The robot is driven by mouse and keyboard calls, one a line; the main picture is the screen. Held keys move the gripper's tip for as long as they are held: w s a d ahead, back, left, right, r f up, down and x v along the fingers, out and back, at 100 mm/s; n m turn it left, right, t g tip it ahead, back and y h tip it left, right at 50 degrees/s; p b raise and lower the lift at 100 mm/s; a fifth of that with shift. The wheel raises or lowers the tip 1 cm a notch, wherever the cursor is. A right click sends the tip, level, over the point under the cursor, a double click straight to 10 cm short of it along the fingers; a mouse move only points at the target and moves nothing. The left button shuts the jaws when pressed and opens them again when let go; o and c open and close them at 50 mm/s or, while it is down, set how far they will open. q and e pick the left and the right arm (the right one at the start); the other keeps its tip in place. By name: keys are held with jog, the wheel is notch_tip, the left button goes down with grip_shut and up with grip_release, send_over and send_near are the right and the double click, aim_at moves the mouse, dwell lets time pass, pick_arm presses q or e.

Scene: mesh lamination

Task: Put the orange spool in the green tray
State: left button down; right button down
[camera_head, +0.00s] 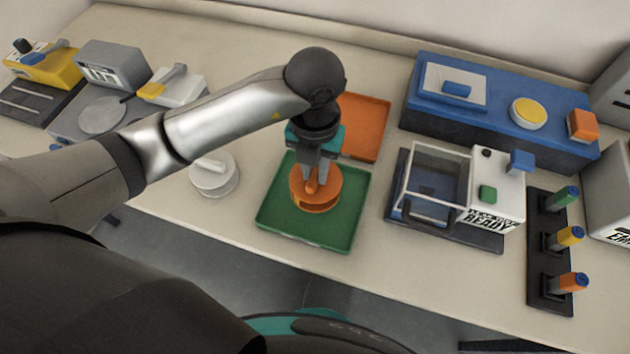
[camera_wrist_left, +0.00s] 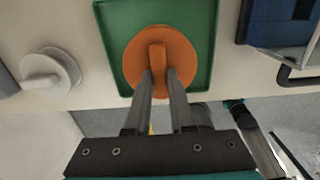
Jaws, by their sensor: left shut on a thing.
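The orange spool (camera_head: 316,194) is a flat round disc with a raised grip on top. It is over the green tray (camera_head: 275,222), inside its outline; I cannot tell whether it touches the tray floor. My left gripper (camera_head: 317,184) points down and is shut on the spool's raised grip. The left wrist view shows the spool (camera_wrist_left: 174,50) between the two fingers (camera_wrist_left: 160,84), with the green tray (camera_wrist_left: 112,32) around it. My right gripper is not in view.
An orange tray (camera_head: 365,125) lies behind the green one. A white spool (camera_head: 213,178) stands to the left. A press-like machine with a clear cover (camera_head: 436,175) is close on the right, and a dark rack (camera_head: 546,245) holds coloured handles farther right.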

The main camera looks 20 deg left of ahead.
aim_at(315, 174)
pick_arm(q)
jog(key=shift+f+b, duration=0.35)
jog(key=shift+f, duration=1.75)
jog(key=shift+f, duration=0.15)
jog(key=c, duration=0.8)
grip_release()
jog(key=shift+o, duration=0.2)
jog(key=shift+r, duration=0.35)
notch_tip(315, 174, up, 12)
jog(key=shift+f+p, duration=0.15)
jog(key=shift+p, duration=0.9)
